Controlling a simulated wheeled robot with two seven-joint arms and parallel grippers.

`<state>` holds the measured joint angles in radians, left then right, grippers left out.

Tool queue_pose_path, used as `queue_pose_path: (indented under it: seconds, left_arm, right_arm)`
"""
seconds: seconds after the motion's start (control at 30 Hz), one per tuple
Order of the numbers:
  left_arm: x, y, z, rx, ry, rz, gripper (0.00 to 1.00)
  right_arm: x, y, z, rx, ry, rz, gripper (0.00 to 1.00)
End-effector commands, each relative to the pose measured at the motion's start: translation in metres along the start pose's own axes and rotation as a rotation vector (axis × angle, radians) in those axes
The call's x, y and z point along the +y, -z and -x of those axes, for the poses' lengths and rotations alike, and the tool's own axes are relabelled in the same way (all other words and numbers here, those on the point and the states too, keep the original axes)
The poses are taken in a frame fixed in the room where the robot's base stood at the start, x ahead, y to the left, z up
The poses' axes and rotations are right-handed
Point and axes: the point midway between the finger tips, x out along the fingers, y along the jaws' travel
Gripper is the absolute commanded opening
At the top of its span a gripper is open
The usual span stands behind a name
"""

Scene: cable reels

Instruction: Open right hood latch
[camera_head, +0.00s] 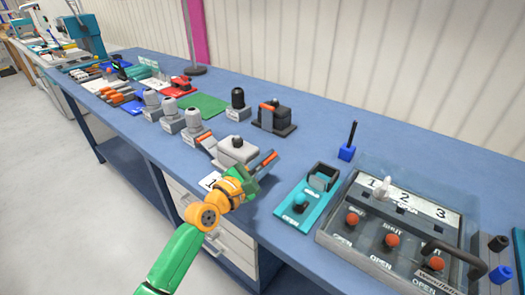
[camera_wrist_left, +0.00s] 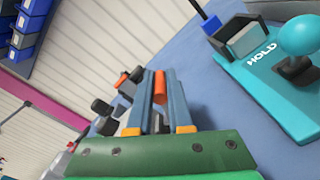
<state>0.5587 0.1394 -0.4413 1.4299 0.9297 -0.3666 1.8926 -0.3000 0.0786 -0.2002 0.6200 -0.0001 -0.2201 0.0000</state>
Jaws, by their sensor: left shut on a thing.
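A grey connector hood (camera_head: 238,150) sits on the blue bench in the head view, with an orange-handled latch on each side. The left latch (camera_head: 205,137) is tilted outward on the hood's left side. The right latch (camera_head: 267,158) slants up and outward on its right side. My left gripper (camera_head: 262,168) is at the right latch. In the left wrist view my left gripper (camera_wrist_left: 160,74) has its two fingers shut around the orange latch handle (camera_wrist_left: 160,88). The hood body is mostly hidden behind the fingers there. My right gripper is not in view.
A teal HOLD fixture (camera_head: 305,200) stands just right of the gripper. A grey switch panel (camera_head: 400,225) with red knobs and a black handle is further right. Several grey connectors (camera_head: 172,118) and a black-topped unit (camera_head: 275,117) stand behind and left. A blue stand (camera_head: 347,150) is at the back.

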Motion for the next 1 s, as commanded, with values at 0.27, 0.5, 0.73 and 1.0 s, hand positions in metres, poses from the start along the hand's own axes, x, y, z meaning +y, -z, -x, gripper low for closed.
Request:
queue_pose_path:
  seconds: [0.27,0.5,0.73,1.0]
  left_arm:
    - [-0.012,-0.003,0.0,-0.001,0.001,-0.125,0.0]
    - [-0.015,-0.003,0.0,-0.001,0.0,-0.169,0.0]
    - [-0.016,-0.003,0.0,-0.001,-0.001,-0.174,0.0]
    - [-0.015,-0.003,0.0,-0.001,-0.001,-0.173,0.48]
  right_arm:
    - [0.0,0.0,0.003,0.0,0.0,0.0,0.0]
    - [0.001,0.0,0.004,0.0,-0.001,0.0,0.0]
    - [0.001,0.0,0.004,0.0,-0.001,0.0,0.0]
    - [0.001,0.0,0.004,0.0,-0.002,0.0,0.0]
